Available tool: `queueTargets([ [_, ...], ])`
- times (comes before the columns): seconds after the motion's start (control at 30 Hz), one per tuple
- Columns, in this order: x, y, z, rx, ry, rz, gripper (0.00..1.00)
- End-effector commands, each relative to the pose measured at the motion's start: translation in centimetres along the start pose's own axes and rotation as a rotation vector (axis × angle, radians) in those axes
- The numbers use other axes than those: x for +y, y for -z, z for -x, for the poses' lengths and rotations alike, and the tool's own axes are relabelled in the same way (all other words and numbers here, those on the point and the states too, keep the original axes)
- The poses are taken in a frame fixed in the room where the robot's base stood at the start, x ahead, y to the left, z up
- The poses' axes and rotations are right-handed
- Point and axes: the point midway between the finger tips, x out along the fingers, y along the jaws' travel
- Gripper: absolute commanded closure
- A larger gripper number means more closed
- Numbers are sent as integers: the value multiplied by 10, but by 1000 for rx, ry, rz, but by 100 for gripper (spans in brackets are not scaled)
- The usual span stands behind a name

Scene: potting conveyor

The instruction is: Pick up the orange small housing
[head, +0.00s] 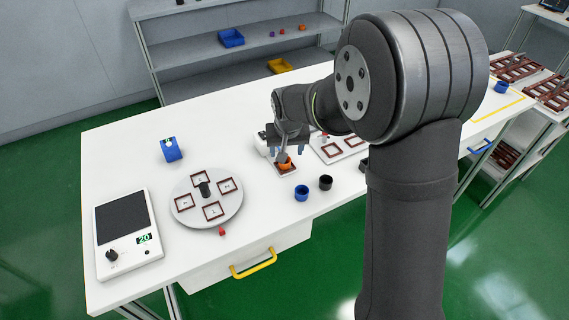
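The orange small housing (285,163) is a small orange part. It sits at a brown square frame (287,169) on a white plate near the middle of the table. My gripper (286,153) points down directly above the housing, and its lower end overlaps the housing's top in this view. The gripper is small and partly dark here, so I cannot tell whether its fingers touch the housing or are open or shut.
A blue cup (302,193) and a black cup (325,182) stand in front. More brown frames lie behind my arm.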

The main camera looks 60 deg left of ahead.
Motion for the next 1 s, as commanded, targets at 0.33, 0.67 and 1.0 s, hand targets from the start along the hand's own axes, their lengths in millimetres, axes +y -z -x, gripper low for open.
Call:
queueTargets([
  [0.33,-5,-3,-44,-1,0,0,40],
  [0.67,-5,-3,-49,0,1,1,51],
  [1.0,-5,-3,-49,0,1,1,90],
])
